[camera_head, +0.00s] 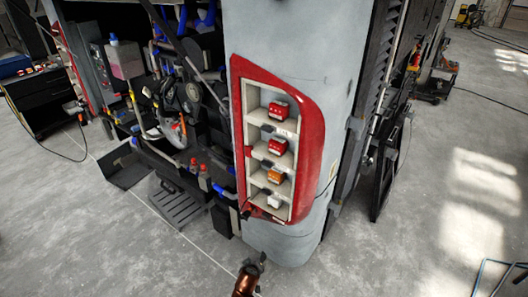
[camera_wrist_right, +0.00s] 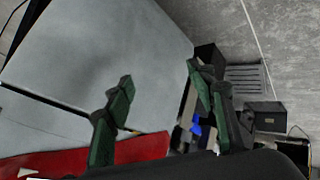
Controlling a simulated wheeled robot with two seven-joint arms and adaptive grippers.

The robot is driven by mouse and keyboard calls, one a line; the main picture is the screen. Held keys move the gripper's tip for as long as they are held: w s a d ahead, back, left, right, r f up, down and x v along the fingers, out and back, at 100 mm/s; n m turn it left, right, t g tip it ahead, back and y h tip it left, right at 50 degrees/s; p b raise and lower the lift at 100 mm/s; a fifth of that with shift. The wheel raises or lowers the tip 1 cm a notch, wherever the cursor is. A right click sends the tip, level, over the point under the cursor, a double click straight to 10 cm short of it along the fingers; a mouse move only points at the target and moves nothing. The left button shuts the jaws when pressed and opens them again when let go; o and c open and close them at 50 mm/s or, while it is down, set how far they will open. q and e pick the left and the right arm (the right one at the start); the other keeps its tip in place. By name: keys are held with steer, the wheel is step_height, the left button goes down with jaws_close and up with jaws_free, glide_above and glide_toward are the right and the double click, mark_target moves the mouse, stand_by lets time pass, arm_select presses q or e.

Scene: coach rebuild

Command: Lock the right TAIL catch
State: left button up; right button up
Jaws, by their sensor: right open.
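The tail lamp housing (camera_head: 308,150) is a tall red frame on the coach's rear corner, with pale open compartments. It holds a red lamp block (camera_head: 278,110), a second red block (camera_head: 277,146), an orange block (camera_head: 275,176) and a white block (camera_head: 274,200). I cannot make out the right tail catch clearly. My right gripper (camera_head: 257,260) is small and low, below the housing near the coach's lower corner. In the right wrist view its two dark green fingers (camera_wrist_right: 160,75) are apart with nothing between them. My left gripper is out of view.
Grey body panels (camera_wrist_right: 90,55) lie close before the right fingers, with a red edge (camera_wrist_right: 60,160) below. The open engine bay (camera_head: 185,95) with hoses is left of the housing. A black cart (camera_head: 42,100) stands far left.

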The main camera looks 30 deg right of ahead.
mark_target(265, 129)
steer(key=w+r+m+t+h+p, duration=0.1)
steer(key=w+r, duration=0.3)
steer(key=r, duration=0.7)
steer(key=w+r+m+t+h+p, duration=0.15)
steer(key=w+r, duration=0.35)
steer(key=r, duration=0.5)
steer(key=s+d+r+m+g+h+p, duration=0.15)
steer(key=r+m+h, duration=0.35)
steer(key=r, duration=1.7)
steer(key=s+d+r+m+g+h+p, duration=0.15)
steer(key=s+r+m+h, duration=0.35)
steer(key=r, duration=1.8)
steer(key=shift+m+y, duration=0.65)
steer(key=shift+y, duration=0.1)
steer(key=w+d+p, duration=0.2)
steer(key=w+d, duration=0.2)
steer(key=shift+w+d+f+p, duration=0.1)
steer(key=shift+w+d+p, duration=0.2)
steer(key=shift+w+p, duration=0.1)
steer(key=shift+w+d+t, duration=0.2)
steer(key=shift+d+t, duration=0.05)
steer(key=shift+d, duration=0.25)
steer(key=shift+f, duration=0.1)
steer(key=shift+c, duration=0.7)
steer(key=c, duration=1)
